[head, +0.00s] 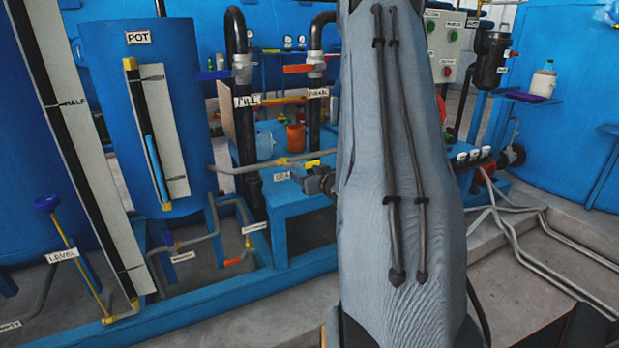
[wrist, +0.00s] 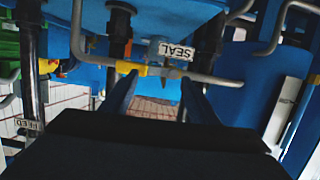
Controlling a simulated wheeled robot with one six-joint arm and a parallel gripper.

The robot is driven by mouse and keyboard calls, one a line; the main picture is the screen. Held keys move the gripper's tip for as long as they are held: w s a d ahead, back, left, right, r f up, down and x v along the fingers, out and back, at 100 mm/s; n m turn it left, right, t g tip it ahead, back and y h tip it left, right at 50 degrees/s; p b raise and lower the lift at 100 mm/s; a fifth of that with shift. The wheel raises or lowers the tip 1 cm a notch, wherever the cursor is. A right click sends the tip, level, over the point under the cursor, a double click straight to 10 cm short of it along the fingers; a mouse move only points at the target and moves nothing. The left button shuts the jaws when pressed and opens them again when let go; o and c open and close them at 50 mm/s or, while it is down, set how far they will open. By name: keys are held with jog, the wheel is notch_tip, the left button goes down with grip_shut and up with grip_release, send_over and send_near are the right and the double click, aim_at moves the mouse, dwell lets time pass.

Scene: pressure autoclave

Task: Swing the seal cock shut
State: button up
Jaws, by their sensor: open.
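The seal cock shows in the wrist view as a yellow piece (wrist: 131,68) on a grey pipe (wrist: 205,76), just left of a white SEAL label (wrist: 176,51). In the head view a yellow piece (head: 313,163) sits on a grey pipe, near a partly readable label (head: 282,176); it is probably the same cock. My gripper (wrist: 158,88) is open and empty in the wrist view, its two dark fingers reaching toward the pipe. The left fingertip is close to the yellow piece; I cannot tell if they touch. In the head view my arm hides the gripper.
A blue POT tank (head: 146,110) with a gauge stands at the left. Dark vertical pipes (head: 240,130) with labels rise beside it. A LEVEL lever (head: 75,250) stands lower left. Pipes run across the floor at the right.

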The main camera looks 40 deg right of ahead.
jog(key=s+d+f+t+b, duration=0.1)
jog(key=s+d+t+b, duration=0.15)
jog(key=d, duration=0.25)
jog(key=shift+h, duration=0.4)
jog(key=x, duration=0.8)
jog(key=shift+c, duration=0.2)
jog(key=c, duration=1.2)
jog(key=shift+d, duration=0.1)
